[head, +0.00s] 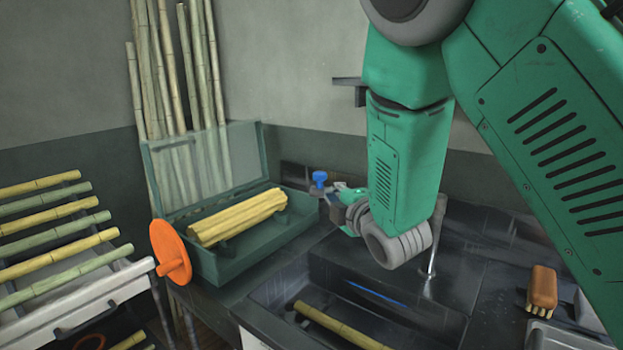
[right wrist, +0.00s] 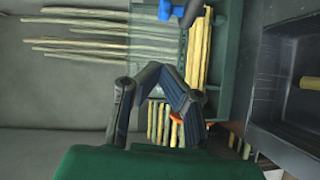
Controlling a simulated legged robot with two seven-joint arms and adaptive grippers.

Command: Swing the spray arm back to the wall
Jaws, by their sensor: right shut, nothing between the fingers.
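A blue handle (head: 319,179) stands near the back wall, just right of the green press box; it may belong to the spray arm, but I cannot tell for sure. A blue part also shows at the top of the right wrist view (right wrist: 181,12). A thin upright metal pipe (head: 432,248) shows behind my right forearm at the sink. My right gripper (right wrist: 155,82) is shut and empty, apart from the blue part in the wrist view. In the head view, my wrist hides much of the area behind the sink. My left gripper is not in view.
The open green box (head: 245,248) holds yellow cane and has an orange disc (head: 171,250) at its side. A dark sink (head: 375,318) holds one cane piece. A cane rack (head: 55,285) stands at left. An orange brush (head: 542,289) lies at right.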

